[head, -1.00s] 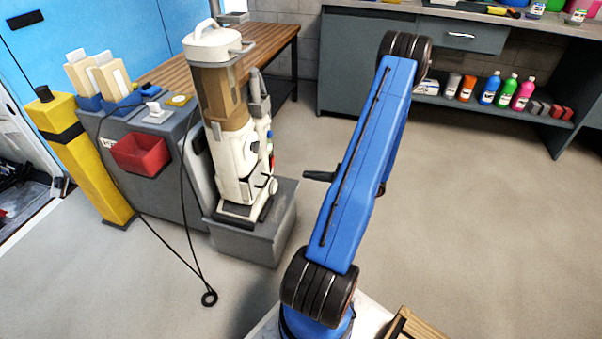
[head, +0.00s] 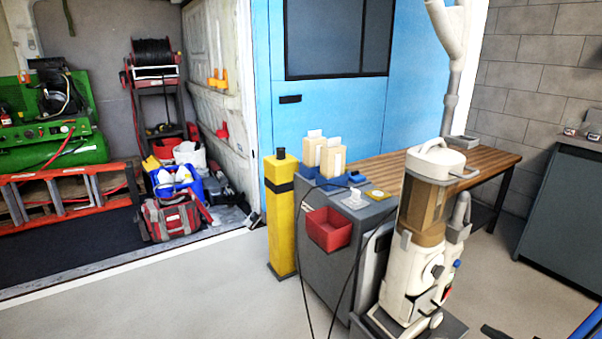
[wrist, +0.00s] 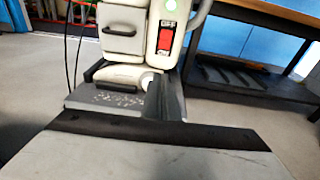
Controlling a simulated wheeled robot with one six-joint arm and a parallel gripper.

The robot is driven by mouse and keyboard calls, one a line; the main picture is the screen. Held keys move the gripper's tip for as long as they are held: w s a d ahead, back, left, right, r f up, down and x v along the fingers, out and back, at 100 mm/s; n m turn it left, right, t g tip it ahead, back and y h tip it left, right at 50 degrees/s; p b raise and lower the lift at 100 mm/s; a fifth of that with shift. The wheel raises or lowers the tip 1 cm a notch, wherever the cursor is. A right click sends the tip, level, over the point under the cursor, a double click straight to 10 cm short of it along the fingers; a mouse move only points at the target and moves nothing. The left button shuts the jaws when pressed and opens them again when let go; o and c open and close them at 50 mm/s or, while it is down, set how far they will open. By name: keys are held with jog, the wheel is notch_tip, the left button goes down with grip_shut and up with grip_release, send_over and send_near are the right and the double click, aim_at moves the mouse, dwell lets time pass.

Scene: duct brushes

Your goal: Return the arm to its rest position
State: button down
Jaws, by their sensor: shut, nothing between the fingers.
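My blue arm (head: 588,326) shows only as a small piece at the bottom right corner of the head view. A dark tip (head: 495,332) to its left at the bottom edge looks like the end of my gripper, which is shut and empty; the rest is cut off.
The cream machine (head: 415,245) stands close to my arm, beside a grey cabinet (head: 325,268) with a red bin (head: 329,230). Cables hang in front. A yellow post (head: 282,225) and wooden bench (head: 480,152) stand behind. Open floor (head: 200,305) lies at the left.

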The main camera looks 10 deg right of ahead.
jog(key=w+a+r+n+g+y, duration=0.2)
jog(key=a+r+n+g, duration=0.55)
jog(key=a, duration=0.55)
jog(key=w+a+r+n+g+y, duration=0.15)
jog(key=a+r+n+g, duration=0.35)
jog(key=a+r+n, duration=0.5)
jog(key=s+a+r+n+t+h, duration=0.2)
jog(key=s+a+r+n+h, duration=0.8)
jog(key=s+a+r+n, duration=0.3)
jog(key=s+a+r, duration=0.1)
jog(key=a+r, duration=0.2)
jog(key=a, duration=0.1)
jog(key=shift+s+a+r, duration=0.25)
jog(key=shift+s+a, duration=0.05)
jog(key=shift+s, duration=0.05)
